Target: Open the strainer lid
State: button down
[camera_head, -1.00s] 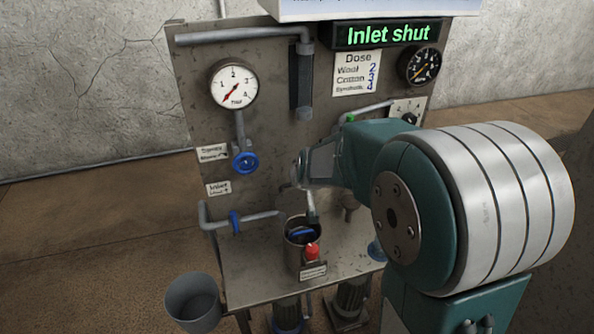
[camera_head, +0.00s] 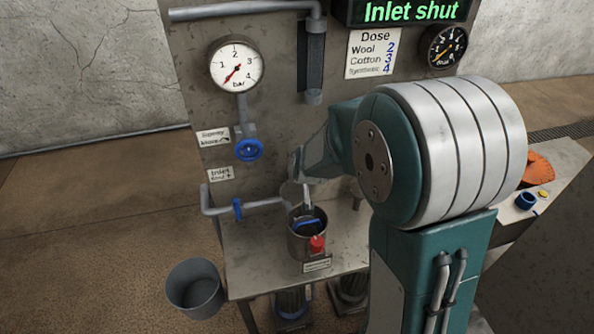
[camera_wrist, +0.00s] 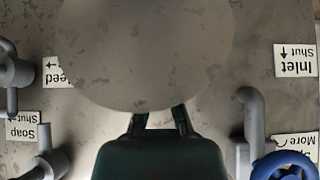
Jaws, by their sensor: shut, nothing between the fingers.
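The strainer is a grey metal pot (camera_head: 302,247) on the bench, with a red knob (camera_head: 317,243) on its front. Its top looks open, and a blue handle-like part (camera_head: 307,224) shows inside. A pale round plate (camera_head: 291,193), apparently the lid, stands tilted up behind the rim. In the wrist view a large grey disc (camera_wrist: 145,50), likely this lid, fills the upper middle close ahead. My gripper (camera_head: 307,207) is shut and empty just above the pot, beside the plate. In the wrist view its dark fingers (camera_wrist: 160,120) meet the disc's lower edge; I cannot tell if they touch.
A blue valve wheel (camera_head: 249,150) and a pipe with a blue lever (camera_head: 238,209) are left of the pot. A grey bucket (camera_head: 195,287) stands at lower left. The panel (camera_head: 275,130) is close behind. A side table with an orange item (camera_head: 533,172) is at right.

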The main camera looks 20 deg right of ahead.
jog(key=shift+w+d+f+g, duration=0.15)
jog(key=shift+w+d+g, duration=0.15)
jog(key=shift+w+g, duration=0.6)
jog(key=shift+w+f, duration=0.4)
jog(key=shift+w, duration=0.25)
jog(key=w+r+v, duration=0.1)
jog(key=w+v, duration=0.1)
jog(key=v, duration=1.2)
jog(key=s+r, duration=0.3)
jog(key=s, duration=2.4)
jog(key=shift+r+g, duration=0.15)
jog(key=shift+g, duration=0.25)
